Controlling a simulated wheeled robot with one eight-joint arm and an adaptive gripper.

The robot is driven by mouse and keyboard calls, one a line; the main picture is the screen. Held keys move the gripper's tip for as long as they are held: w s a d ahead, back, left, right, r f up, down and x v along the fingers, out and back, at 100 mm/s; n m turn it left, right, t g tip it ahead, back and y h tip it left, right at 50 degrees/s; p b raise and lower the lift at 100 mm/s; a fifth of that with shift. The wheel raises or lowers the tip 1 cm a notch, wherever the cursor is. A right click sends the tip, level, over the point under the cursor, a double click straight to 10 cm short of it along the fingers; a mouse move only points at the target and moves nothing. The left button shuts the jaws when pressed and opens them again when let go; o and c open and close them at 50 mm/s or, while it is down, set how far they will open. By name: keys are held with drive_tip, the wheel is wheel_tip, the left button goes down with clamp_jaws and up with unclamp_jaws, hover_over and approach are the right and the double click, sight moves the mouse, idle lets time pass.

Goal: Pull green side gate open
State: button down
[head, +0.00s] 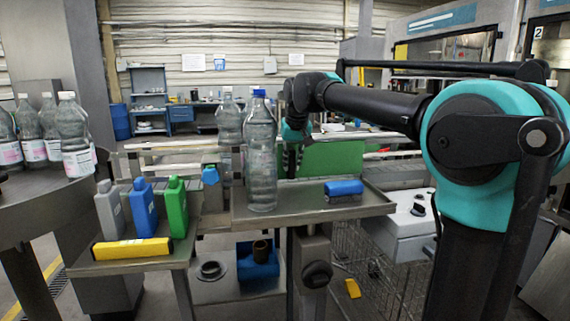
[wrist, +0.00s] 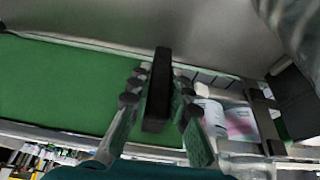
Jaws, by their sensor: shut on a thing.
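The green side gate (head: 332,158) is a flat green panel behind the small metal table in the head view. In the wrist view the green panel (wrist: 60,85) fills the left side, and a black upright bar handle (wrist: 158,85) stands at its right edge. My gripper (wrist: 160,98) has one finger on each side of this handle and is shut on it.
Coloured jugs (head: 143,208) stand on a lower shelf at left. White labelled items (wrist: 238,122) show right of the handle.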

drive_tip(key=w+d, duration=0.3)
drive_tip(key=d, duration=0.9)
drive_tip(key=w+d, duration=0.4)
drive_tip(key=d, duration=0.9)
drive_tip(key=shift+w, duration=0.1)
drive_tip(key=c, duration=1.4)
unclamp_jaws()
drive_tip(key=v, duration=1.2)
